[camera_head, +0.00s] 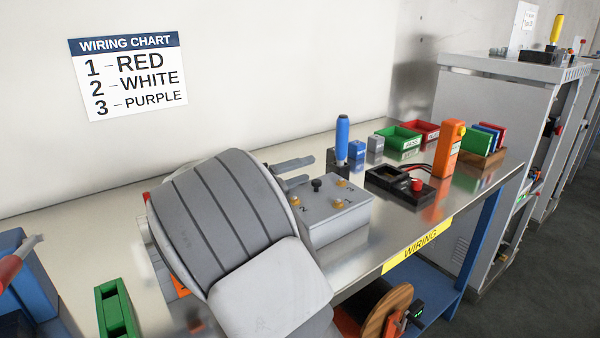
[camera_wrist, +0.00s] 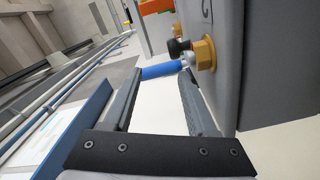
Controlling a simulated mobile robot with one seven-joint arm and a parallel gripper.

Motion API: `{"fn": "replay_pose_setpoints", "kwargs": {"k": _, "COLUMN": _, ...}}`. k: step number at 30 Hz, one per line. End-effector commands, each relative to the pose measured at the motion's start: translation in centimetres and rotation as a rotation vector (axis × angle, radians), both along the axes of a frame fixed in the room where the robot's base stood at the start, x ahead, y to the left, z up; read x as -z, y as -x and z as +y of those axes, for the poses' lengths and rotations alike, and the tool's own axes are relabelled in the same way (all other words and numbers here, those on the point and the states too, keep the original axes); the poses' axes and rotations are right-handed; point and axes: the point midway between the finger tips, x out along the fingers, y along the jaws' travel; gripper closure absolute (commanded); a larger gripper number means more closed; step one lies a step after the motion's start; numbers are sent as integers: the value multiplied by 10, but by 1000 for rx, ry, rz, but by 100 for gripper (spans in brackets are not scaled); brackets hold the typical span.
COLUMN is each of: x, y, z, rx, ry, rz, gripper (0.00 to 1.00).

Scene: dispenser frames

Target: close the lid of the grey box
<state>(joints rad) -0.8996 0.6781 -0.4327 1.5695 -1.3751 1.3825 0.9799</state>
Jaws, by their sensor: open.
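The grey box (camera_head: 330,228) sits on the bench, with brass terminals and a black knob (camera_head: 317,185) on its top. Its left part is hidden behind my arm. I cannot make out a separate raised lid. In the wrist view a grey face of the box (camera_wrist: 270,70) fills the right side, with a brass terminal (camera_wrist: 204,54) and the black knob close by. My gripper (camera_head: 310,169) is open and empty, just behind and above the box's far left edge. Its two fingers also show in the wrist view (camera_wrist: 160,82), the right one beside the grey face; contact is unclear.
A blue-handled tool (camera_head: 342,138) stands upright behind the box. Small blue (camera_head: 357,150) and grey blocks, green (camera_head: 398,138) and red bins, a black tray (camera_head: 400,185) and an orange device (camera_head: 449,150) lie rightward. A green block (camera_head: 117,310) is front left.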

Motion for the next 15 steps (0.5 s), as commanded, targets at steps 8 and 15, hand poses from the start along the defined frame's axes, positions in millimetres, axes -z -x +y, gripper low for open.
{"fn": "replay_pose_setpoints", "kwargs": {"k": 8, "x": -3, "y": 12, "z": 19, "rx": -4, "ry": 0, "rz": -1, "gripper": 42}}
{"fn": "replay_pose_setpoints", "kwargs": {"k": 15, "x": -3, "y": 44, "z": 66, "rx": -5, "ry": 0, "rz": 0, "gripper": 42}}
